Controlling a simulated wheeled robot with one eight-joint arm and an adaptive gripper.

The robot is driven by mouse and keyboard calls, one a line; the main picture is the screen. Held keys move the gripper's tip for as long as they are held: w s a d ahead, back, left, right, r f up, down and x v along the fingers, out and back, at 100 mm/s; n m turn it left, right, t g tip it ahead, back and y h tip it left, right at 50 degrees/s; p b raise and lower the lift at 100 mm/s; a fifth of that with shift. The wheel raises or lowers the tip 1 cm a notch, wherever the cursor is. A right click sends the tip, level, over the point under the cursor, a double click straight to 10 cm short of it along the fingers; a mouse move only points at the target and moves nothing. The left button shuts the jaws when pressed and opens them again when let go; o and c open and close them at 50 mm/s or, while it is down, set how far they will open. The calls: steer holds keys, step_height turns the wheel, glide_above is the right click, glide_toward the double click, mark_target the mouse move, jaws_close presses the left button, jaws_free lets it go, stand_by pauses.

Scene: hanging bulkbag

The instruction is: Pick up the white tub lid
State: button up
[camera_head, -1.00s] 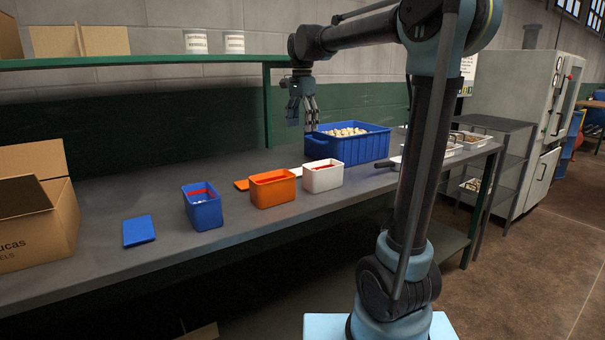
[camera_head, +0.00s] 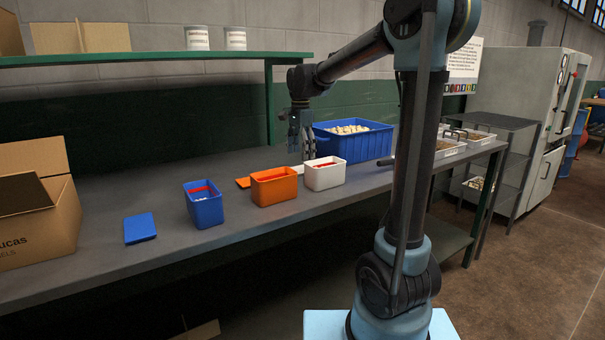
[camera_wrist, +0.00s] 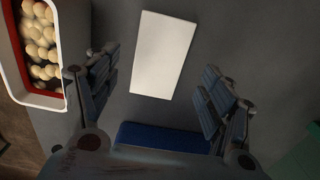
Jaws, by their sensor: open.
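The white tub lid (camera_wrist: 163,55) lies flat on the grey bench in the wrist view, a plain white rectangle in full sight. Only a sliver of the lid (camera_head: 297,168) shows in the head view, behind the orange and white tubs. My gripper (camera_head: 303,154) points down above the lid, behind the white tub (camera_head: 324,174). In the wrist view my gripper (camera_wrist: 162,70) is open and empty, with fingers on both sides of the lid's near part. I see no contact with the lid.
The white tub with its red inner rim and round pale pieces stands close left in the wrist view. The orange tub (camera_head: 274,188), blue tub (camera_head: 205,208) and large blue bin (camera_head: 365,142) stand nearby. A shelf (camera_head: 150,58) runs above the bench.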

mark_target(301, 169)
steer(key=shift+w+f, duration=0.15)
steer(key=shift+f, duration=2.65)
steer(key=c, duration=0.8)
